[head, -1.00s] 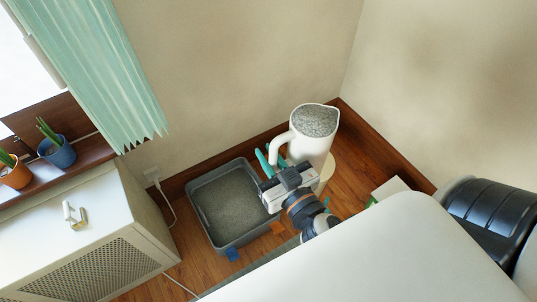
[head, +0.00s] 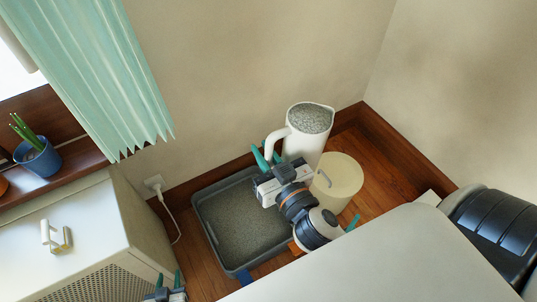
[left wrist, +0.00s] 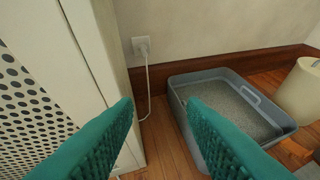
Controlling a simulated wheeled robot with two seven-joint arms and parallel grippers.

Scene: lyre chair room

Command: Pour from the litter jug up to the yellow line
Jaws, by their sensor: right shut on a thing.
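The white litter jug (head: 302,147) is full of grey litter and stands almost upright in the head view, behind the cream bin. My right gripper (head: 268,154) is shut on the jug's handle, with its teal fingers on either side of it. The grey litter tray (head: 203,222) is on the floor to the lower left of the jug, with grey litter inside; it also shows in the left wrist view (left wrist: 182,112). No yellow line is visible. My left gripper (head: 168,280) is open and empty, low beside the white cabinet; its fingers spread wide in the left wrist view (left wrist: 158,103).
The white perforated cabinet (head: 75,240) stands at left, with a blue plant pot (head: 38,160) on the sill behind. A cord hangs from the wall outlet (head: 154,183). The cream bin (head: 340,175) stands right of the tray. A white surface (head: 400,255) fills the lower right.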

